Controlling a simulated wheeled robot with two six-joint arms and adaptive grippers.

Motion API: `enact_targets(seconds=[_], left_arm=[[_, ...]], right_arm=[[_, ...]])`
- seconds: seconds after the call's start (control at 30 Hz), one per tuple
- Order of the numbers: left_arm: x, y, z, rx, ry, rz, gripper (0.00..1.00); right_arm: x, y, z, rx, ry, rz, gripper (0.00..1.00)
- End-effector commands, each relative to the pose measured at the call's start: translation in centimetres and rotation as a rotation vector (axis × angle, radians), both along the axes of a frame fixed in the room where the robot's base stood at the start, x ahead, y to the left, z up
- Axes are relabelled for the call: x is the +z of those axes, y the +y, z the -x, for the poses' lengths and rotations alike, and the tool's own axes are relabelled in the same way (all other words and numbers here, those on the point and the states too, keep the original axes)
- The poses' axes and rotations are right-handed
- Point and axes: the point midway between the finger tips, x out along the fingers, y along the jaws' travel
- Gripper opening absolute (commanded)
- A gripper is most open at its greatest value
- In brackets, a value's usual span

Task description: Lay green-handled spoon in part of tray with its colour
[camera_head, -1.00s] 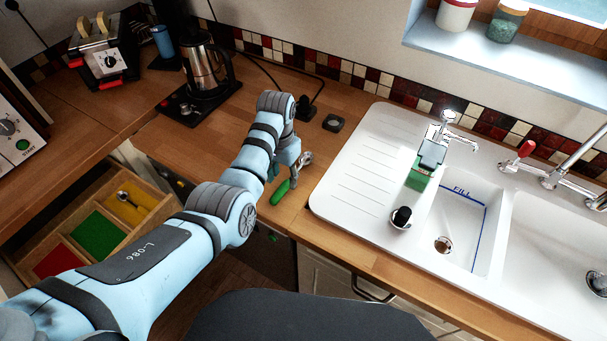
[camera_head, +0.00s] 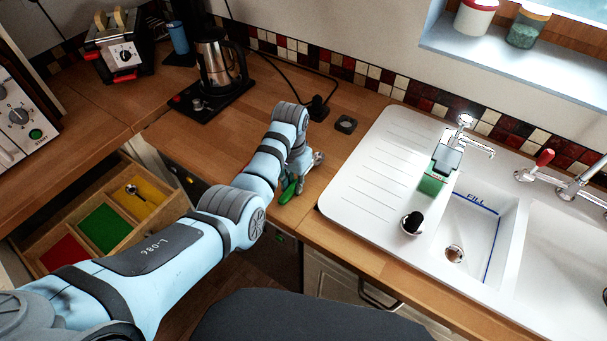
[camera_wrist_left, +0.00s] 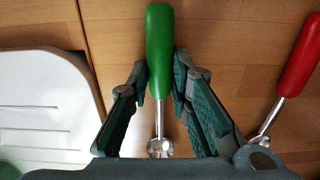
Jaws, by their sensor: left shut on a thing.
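The green-handled spoon (camera_wrist_left: 160,50) lies between the fingers of my left gripper (camera_wrist_left: 160,85), which is shut on its green handle. Its metal end points toward the gripper's palm in the wrist view. In the head view the green handle (camera_head: 288,192) shows beside my left gripper (camera_head: 296,178), over the wooden counter left of the sink. The tray (camera_head: 152,213) sits in an open drawer at the left. It has a red part (camera_head: 64,254), a green part (camera_head: 104,228) and a yellow part (camera_head: 146,200). A spoon (camera_head: 133,190) lies in the yellow part. My right gripper is not in view.
A red-handled utensil (camera_wrist_left: 300,58) lies on the counter beside my left gripper in the wrist view. The white sink (camera_head: 365,180) is to the right. A coffee maker (camera_head: 215,65) and toaster (camera_head: 120,50) stand at the back left.

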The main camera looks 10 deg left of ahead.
Motion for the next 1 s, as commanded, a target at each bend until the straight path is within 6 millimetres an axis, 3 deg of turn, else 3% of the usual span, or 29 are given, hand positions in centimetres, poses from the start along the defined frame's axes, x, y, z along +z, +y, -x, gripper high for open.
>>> enact_targets(seconds=[0.27, 0.6, 1.0], left_arm=[[0.2, 0.0, 0.0, 0.0, -0.001, 0.0, 0.0], [2.8, 0.0, 0.0, 0.0, -0.001, 0.0, 0.0], [5.0, 0.0, 0.0, 0.0, -0.001, -0.001, 0.0]], right_arm=[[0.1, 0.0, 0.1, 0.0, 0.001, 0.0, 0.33], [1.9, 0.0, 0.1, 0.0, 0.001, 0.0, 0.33], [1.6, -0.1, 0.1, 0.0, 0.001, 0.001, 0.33]])
